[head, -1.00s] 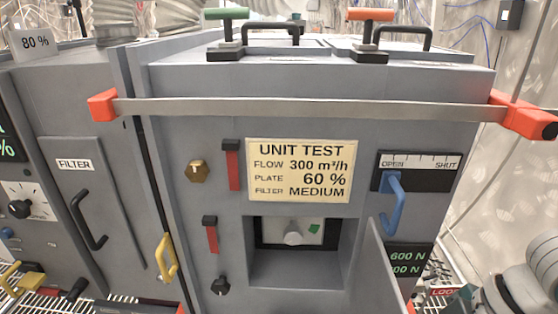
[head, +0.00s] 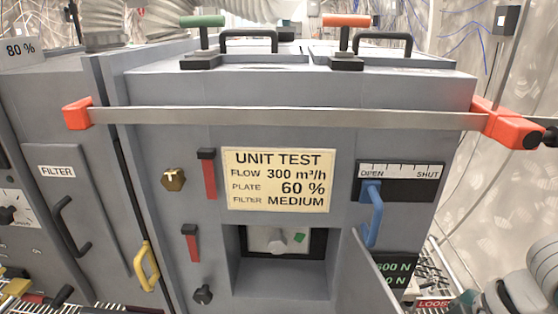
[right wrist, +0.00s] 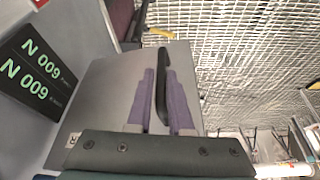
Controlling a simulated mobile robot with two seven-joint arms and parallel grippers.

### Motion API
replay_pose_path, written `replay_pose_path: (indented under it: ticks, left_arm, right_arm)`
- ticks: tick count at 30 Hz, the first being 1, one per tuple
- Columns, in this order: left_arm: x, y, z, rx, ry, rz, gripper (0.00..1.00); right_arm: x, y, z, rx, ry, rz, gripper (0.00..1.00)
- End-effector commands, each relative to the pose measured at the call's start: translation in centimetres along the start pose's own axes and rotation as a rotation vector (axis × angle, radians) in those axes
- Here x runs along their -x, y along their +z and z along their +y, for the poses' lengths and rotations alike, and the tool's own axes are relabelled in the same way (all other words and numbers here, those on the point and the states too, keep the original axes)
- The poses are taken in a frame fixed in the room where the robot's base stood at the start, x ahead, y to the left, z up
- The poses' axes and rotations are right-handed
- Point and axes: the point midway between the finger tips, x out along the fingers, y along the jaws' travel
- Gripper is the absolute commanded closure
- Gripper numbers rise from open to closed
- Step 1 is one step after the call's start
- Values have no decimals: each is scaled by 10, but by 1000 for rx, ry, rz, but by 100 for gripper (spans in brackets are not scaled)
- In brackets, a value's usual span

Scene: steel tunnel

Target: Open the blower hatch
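The grey test unit (head: 140,130) fills the middle of the head view, with a recess (head: 280,280) low in its front. A hatch door stands swung out at the right of the recess, nearly edge-on (head: 376,272). In the right wrist view its grey face (right wrist: 105,95) carries a black handle (right wrist: 163,70). The purple fingers of my right gripper (right wrist: 160,92) lie closely on both sides of this handle and appear shut on it. In the head view the door hides these fingers. A blue lever (head: 375,215) sits at the OPEN end of its slot. My left gripper is not in view.
A metal bar (head: 280,117) with red ends crosses the unit's front above the sign (head: 278,180). A force display (head: 393,268) sits right of the door. A filter cabinet (head: 62,205) adjoins on the left. Wire mesh (right wrist: 240,60) lies beyond the door.

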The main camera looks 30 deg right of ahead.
Motion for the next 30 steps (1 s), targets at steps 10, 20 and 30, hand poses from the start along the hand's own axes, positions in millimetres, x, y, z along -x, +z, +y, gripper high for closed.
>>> replay_pose_path:
  ticks: [10,20,30]
  left_arm:
    - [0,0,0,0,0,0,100]
    - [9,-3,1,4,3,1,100]
    - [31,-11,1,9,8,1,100]
  right_arm:
    - [0,-1,-1,2,-1,2,55]
    - [28,0,-1,6,-2,-2,55]
    - [92,-1,-1,4,-1,-1,55]
